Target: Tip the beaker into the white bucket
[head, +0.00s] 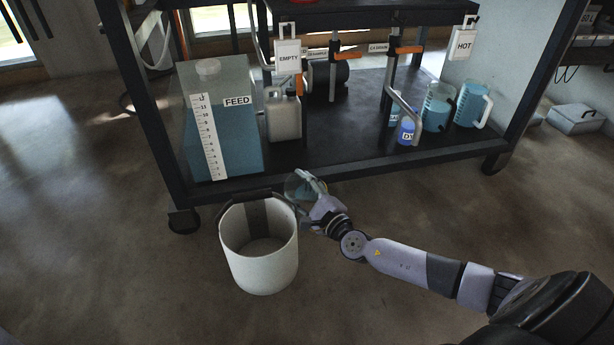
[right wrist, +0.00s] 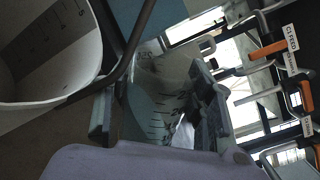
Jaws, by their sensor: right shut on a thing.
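The white bucket (head: 262,272) stands upright on the floor in front of the rack, its dark handle across the back of its rim. Its inside looks empty, and it also shows at the left of the right wrist view (right wrist: 88,75). My right gripper (head: 314,188) is shut on the clear beaker (head: 297,187), which holds some bluish liquid. The beaker is beside the bucket's back right rim, off the floor. In the right wrist view the beaker (right wrist: 158,95) shows dark graduation marks between the fingers. Its exact tilt is hard to tell. My left gripper is out of view.
A dark wheeled rack (head: 340,160) stands behind the bucket. Its lower shelf bears a blue FEED tank (head: 235,140), a whitish jug (head: 284,118), a small blue bottle (head: 406,130) and blue-filled pitchers (head: 437,108). Orange-handled valves (head: 348,55) hang above. Floor in front is clear.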

